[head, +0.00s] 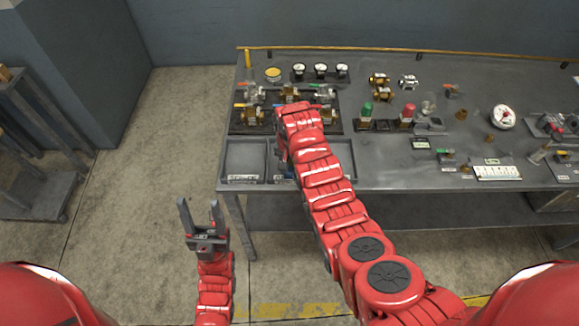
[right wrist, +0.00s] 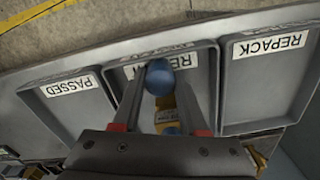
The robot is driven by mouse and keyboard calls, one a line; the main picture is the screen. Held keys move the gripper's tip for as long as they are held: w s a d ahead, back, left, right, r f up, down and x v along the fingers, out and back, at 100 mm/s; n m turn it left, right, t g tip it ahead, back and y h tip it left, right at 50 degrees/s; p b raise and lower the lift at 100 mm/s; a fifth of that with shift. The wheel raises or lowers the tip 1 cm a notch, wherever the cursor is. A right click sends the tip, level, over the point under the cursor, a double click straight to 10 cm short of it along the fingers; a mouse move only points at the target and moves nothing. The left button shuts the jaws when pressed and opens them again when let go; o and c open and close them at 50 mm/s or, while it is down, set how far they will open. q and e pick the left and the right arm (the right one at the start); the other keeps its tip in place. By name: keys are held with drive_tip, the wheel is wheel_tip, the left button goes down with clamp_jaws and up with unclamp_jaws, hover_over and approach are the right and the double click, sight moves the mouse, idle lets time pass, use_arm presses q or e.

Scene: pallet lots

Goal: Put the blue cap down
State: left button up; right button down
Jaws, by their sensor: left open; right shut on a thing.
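The blue cap (right wrist: 161,77) shows in the right wrist view as a round blue piece between the fingertips of my right gripper (right wrist: 160,88). My right gripper is shut on this item, above the middle tray (right wrist: 205,75), whose label is partly covered. I cannot tell how high. In the head view my right arm hides the gripper and the cap. My left gripper (head: 200,203) is open and empty, in front of the table, over the floor.
A tray labelled PASSED (right wrist: 97,108) and a tray labelled REPACK (right wrist: 270,85) flank the middle one; both look empty. Several valves stand on a dark rack (head: 245,127) behind the trays. Gauges, lamps and fittings cover the grey table (head: 390,168) to the right.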

drive_tip(key=shift+f, duration=0.2)
drive_tip(key=shift+c, duration=2.2)
unclamp_jaws()
drive_tip(key=shift+r, duration=0.1)
